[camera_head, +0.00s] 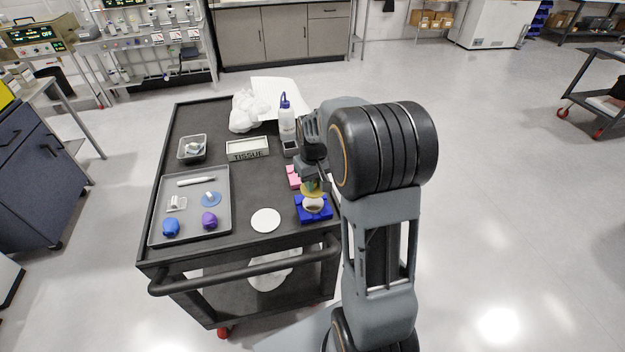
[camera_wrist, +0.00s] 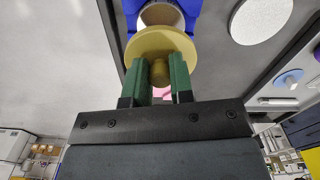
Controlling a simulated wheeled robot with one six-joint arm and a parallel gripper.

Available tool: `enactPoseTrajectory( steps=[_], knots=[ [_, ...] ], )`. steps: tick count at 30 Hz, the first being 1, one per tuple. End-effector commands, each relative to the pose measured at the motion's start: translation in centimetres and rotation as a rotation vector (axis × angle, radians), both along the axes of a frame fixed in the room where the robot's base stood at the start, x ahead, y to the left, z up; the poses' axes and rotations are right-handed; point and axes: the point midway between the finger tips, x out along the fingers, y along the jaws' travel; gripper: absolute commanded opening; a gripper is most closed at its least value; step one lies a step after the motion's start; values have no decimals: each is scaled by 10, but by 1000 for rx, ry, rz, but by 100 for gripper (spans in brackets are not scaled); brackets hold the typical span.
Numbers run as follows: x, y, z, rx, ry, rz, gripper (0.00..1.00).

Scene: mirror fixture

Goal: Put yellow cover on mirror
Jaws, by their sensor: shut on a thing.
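The yellow cover (camera_wrist: 160,45) is a round disc with a knob. My gripper (camera_wrist: 161,75) has its green fingers shut around the knob. In the head view, the yellow cover (camera_head: 313,189) is just above the blue fixture (camera_head: 314,215) at the cart's front right. My gripper (camera_head: 311,182) points down over it. The round mirror (camera_head: 314,204), pale and shiny, sits in the blue fixture. It shows partly past the cover in the wrist view (camera_wrist: 161,15). I cannot tell whether the cover touches the mirror.
A white disc (camera_head: 265,220) lies left of the fixture. A pink block (camera_head: 293,177) is close behind. A grey tray (camera_head: 190,240) with small parts, a tissue box (camera_head: 247,148) and a wash bottle (camera_head: 286,120) also stand on the black cart (camera_head: 250,246).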

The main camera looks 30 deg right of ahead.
Motion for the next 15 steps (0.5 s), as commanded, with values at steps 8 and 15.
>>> enactPoseTrajectory(
  steps=[8,15],
  knots=[
    [0,1,-27,1,2,3,0],
    [0,2,-46,0,0,4,0]
  ],
)
